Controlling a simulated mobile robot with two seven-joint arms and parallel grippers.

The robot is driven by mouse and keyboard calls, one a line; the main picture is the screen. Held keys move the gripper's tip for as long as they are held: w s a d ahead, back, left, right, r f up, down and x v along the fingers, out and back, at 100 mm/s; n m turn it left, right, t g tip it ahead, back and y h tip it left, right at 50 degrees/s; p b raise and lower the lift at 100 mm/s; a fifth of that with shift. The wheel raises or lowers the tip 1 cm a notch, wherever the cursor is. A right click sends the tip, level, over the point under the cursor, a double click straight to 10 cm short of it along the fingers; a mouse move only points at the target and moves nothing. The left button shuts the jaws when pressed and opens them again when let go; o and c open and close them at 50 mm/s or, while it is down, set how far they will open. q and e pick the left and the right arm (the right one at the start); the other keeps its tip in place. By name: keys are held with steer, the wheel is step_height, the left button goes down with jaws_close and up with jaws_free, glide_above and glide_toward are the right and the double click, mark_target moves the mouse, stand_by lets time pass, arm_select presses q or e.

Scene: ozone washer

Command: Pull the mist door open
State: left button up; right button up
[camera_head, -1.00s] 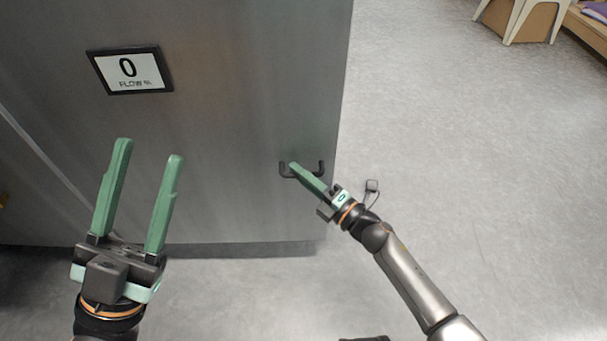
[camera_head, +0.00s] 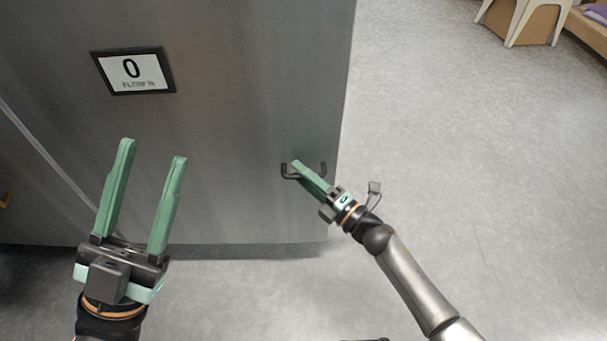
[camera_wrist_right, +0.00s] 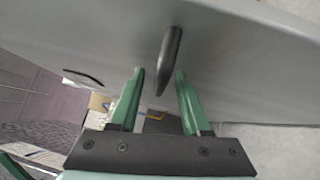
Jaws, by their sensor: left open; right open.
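The mist door is a grey metal panel (camera_head: 230,110) filling the left and middle of the head view. Its dark bar handle (camera_head: 287,174) is near the panel's lower right edge. In the right wrist view the handle (camera_wrist_right: 170,58) sticks out toward my right gripper (camera_wrist_right: 160,75), its end between the two green fingertips. My right gripper (camera_head: 299,166) is open at the handle; I cannot tell whether a finger touches it. My left gripper (camera_head: 153,150) is open and empty in front of the panel, to the left of the handle.
A framed sign (camera_head: 133,70) reading 0 and a blurred flow label is on the panel at upper left. Grey floor (camera_head: 480,180) lies open to the right. A white-legged piece of furniture (camera_head: 522,20) stands at the far upper right.

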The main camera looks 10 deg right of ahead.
steer(key=p+v, duration=0.2)
steer(key=v, duration=1)
steer(key=shift+s+d, duration=0.15)
steer(key=shift+s, duration=0.05)
